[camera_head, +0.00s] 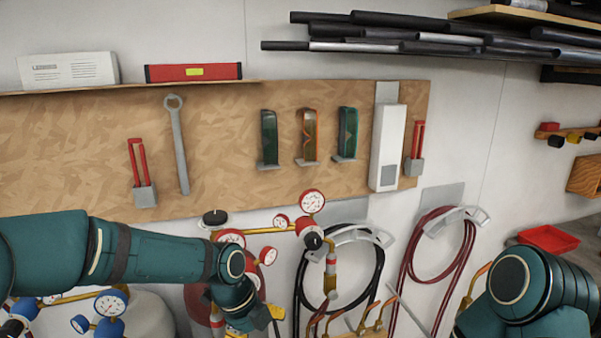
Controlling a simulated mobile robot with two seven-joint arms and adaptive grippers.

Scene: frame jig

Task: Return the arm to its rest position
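My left arm (150,255) comes in from the left, dark teal, and reaches to the lower middle of the head view. Its last visible joint (236,265) bends downward in front of the gas regulators. The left gripper itself does not show clearly; the arm runs down toward the bottom edge beside some yellow and black parts. My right arm (525,285) shows only as bent teal links at the lower right. Its gripper is out of the picture.
A wooden pegboard (80,150) on the wall holds a wrench (178,145), red-handled tools and safety glasses. Pressure gauges (312,201), a black hose (378,275) and a red hose (408,270) are close to the arms. Dark pipes (400,35) lie above. A red tray (547,238) is at right.

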